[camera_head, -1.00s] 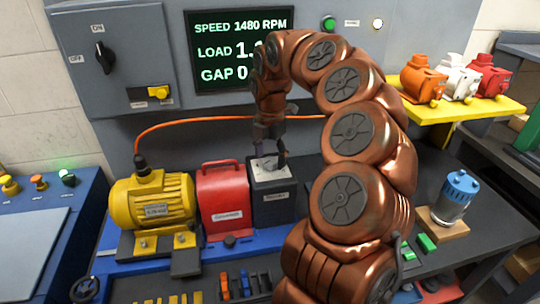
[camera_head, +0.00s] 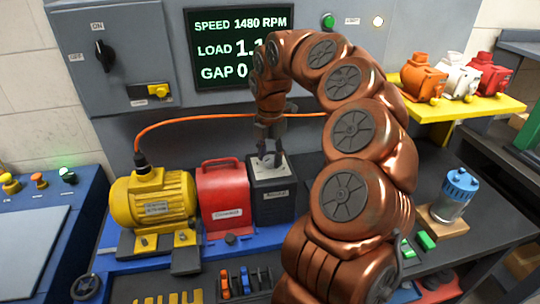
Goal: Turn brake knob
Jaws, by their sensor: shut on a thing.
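The brake unit is a dark box (camera_head: 275,201) with a small label on its front and a light plate on top. The brake knob (camera_head: 268,159), small and grey, sits on that plate, partly hidden by the fingers. My gripper (camera_head: 268,157) points down from above and its fingers are shut on the knob, one finger on each side.
A red coupling guard (camera_head: 221,192) and a yellow motor (camera_head: 155,200) stand left of the brake on a blue base. An orange cable (camera_head: 220,119) runs behind. A blue motor (camera_head: 456,195) stands at right. A screen (camera_head: 240,50) shows speed, load and gap.

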